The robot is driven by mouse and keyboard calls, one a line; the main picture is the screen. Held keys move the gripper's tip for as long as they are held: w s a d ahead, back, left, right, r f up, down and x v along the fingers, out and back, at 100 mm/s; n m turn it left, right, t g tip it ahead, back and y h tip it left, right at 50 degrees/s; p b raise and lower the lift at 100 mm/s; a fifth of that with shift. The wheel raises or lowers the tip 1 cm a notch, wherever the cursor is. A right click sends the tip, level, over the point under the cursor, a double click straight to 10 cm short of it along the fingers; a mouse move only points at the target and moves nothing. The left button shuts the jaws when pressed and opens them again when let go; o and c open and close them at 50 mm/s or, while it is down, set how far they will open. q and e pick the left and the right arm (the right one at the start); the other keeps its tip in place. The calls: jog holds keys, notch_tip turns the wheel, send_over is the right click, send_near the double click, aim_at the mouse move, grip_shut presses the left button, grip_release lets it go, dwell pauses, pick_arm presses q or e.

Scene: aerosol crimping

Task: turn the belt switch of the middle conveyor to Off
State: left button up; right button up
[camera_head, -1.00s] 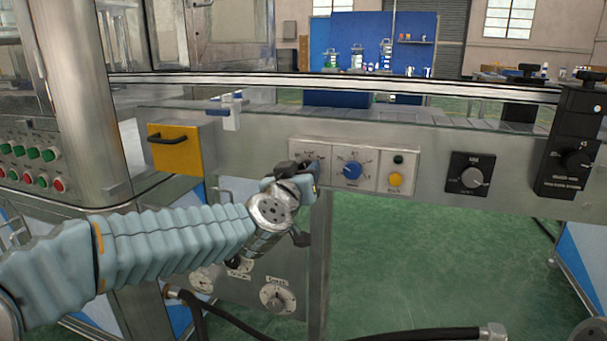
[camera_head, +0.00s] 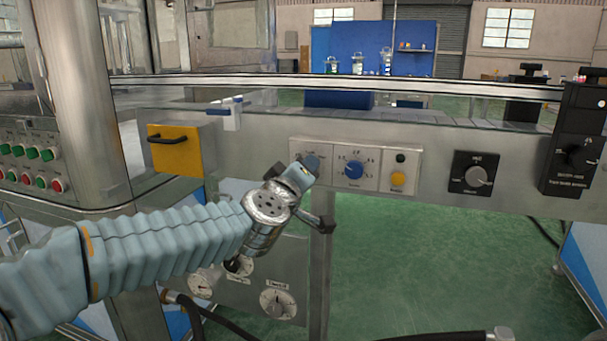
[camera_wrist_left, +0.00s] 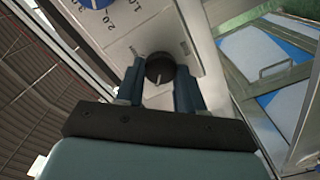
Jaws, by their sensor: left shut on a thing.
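The belt switch is a black round knob (camera_wrist_left: 160,68) with a white pointer line on a pale panel, seen in the left wrist view. The two blue fingers of my left gripper (camera_wrist_left: 160,88) are on either side of it, shut on it. In the head view my left gripper (camera_head: 308,164) is at the left section of the switch panel (camera_head: 322,150) and hides the knob. The pointer line runs towards the gripper side in the wrist view. Which setting it marks cannot be read clearly. My right gripper is not in view.
Right of the switch are a blue dial (camera_head: 354,170), a yellow button (camera_head: 398,179) and a black-plated knob (camera_head: 475,177). A yellow box with a handle (camera_head: 176,149) juts out at left. A gauge panel (camera_head: 278,303) stands below my arm.

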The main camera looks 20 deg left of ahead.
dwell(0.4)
pick_arm(q)
jog(key=o, duration=1)
jog(key=shift+o, duration=0.2)
jog(key=s+p, duration=0.1)
jog(key=s, duration=1.3)
jog(key=shift+a, duration=0.25)
jog(key=shift+w, duration=0.1)
